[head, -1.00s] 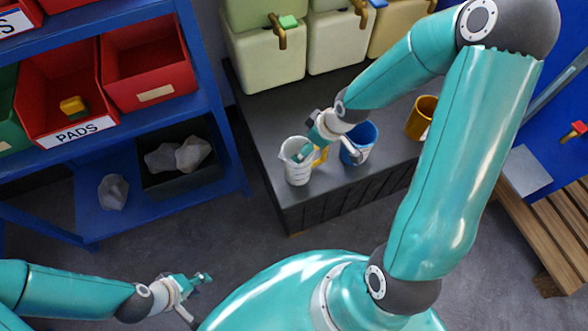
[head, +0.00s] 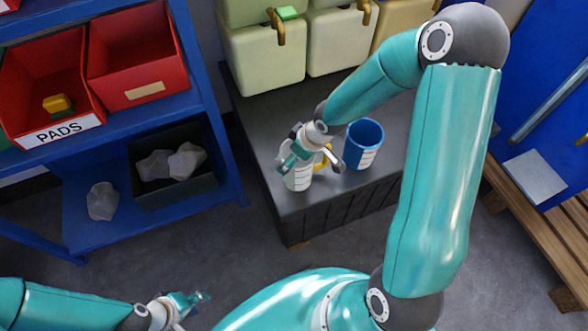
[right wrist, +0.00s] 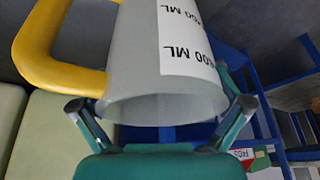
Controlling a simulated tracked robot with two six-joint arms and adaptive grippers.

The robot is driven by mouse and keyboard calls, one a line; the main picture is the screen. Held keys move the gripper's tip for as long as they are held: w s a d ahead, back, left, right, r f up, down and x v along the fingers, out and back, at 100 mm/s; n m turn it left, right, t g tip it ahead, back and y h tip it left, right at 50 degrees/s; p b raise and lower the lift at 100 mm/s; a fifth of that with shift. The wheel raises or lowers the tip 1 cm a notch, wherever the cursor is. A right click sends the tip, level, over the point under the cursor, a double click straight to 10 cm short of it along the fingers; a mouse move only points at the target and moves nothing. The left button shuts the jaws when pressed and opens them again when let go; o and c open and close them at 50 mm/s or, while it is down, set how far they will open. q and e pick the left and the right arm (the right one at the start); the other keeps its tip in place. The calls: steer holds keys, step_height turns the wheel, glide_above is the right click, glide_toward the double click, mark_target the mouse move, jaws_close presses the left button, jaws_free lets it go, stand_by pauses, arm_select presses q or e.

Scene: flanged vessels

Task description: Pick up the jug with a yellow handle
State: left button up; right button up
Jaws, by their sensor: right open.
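The white jug (head: 298,181) with a yellow handle (head: 322,160) stands on the dark bench near its front edge. My right gripper (head: 311,163) is above it in the head view and hides part of its top. In the right wrist view the jug (right wrist: 150,70) fills the middle, its "ML" label upside down and its yellow handle (right wrist: 30,55) at the left. My right gripper (right wrist: 160,108) is open, a finger on each side of the jug's rim; contact is not clear. My left gripper (head: 192,303) is low at the left, away from the jug; its jaw opening is unclear.
A blue jug (head: 363,146) stands close to the right of the white one. Pale containers with taps (head: 262,60) line the back of the bench (head: 290,205). A blue shelf (head: 100,150) with red bins (head: 140,60) is at the left. A wooden bench (head: 530,215) is at the right.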

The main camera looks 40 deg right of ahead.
steer(key=shift+c, duration=0.2)
steer(key=c, duration=0.9)
steer(key=shift+r, duration=0.1)
